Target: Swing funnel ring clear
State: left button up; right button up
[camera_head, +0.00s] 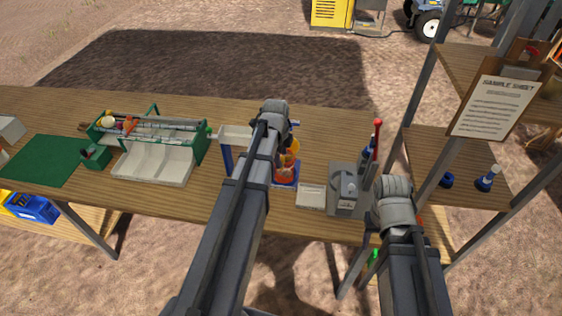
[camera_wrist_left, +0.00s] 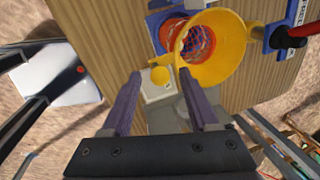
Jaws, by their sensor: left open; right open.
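A yellow funnel ring (camera_wrist_left: 240,42) shows in the left wrist view, with a side tab ending in a round yellow knob (camera_wrist_left: 160,76). Through the ring I see an orange-red container (camera_wrist_left: 205,43) with dark mesh. In the head view the funnel's yellow (camera_head: 293,146) is partly hidden behind my left arm, above the orange-red container (camera_head: 284,171) on a blue base (camera_head: 291,182). My left gripper (camera_wrist_left: 160,80) is open, its two fingertips on either side of the knob in that view; whether they touch it I cannot tell. My right arm is in the head view, but its gripper is hidden.
A grey device (camera_head: 345,190) and a small pale tray (camera_head: 311,196) stand right of the container. A red-handled lever (camera_head: 377,138) rises behind them. A green-framed sorter with white bins (camera_head: 155,163) is at left. Shelves with a sample sheet (camera_head: 493,108) stand right.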

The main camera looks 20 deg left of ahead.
pick_arm(q)
grip_shut()
dwell(0.6)
dwell(0.9)
